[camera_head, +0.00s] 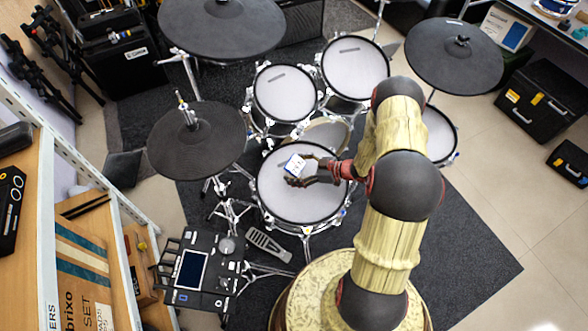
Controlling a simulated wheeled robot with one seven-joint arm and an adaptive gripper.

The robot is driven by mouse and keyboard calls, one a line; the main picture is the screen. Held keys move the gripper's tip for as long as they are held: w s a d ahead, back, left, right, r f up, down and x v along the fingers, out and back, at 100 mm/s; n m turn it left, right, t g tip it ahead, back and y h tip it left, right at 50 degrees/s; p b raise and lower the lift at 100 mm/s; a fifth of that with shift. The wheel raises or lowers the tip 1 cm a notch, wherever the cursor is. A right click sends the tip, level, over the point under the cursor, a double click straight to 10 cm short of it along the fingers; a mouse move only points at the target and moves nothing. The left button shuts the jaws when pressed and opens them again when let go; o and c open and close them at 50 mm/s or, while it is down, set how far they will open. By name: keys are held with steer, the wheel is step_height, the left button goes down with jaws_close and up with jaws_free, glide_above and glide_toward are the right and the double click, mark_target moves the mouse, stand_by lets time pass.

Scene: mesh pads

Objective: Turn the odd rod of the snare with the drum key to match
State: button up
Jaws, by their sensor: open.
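The snare (330,212) is a round drum with a pale grey head and a dark rim, in the middle of the head view. Small bright rods and lugs sit around its edge, too small to tell which is the odd one. My gripper (291,171) is above the snare's head, at its upper middle, with its dark fingers pointing left. It is open. A small white piece with coloured marks (294,164) shows at the fingers; I cannot tell whether it lies on the head or belongs to the gripper. I cannot make out the drum key.
Two toms (285,92) (355,68) stand behind the snare. Dark cymbals (197,138) (454,55) flank them. A drum module (204,270) and a pedal (268,244) are at the lower left. A shelf (70,250) lines the left edge. Free floor (500,210) lies at right.

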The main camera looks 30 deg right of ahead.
steer(key=shift+o, duration=0.4)
steer(key=shift+s, duration=0.1)
steer(key=v, duration=1.2)
steer(key=shift+r, duration=0.1)
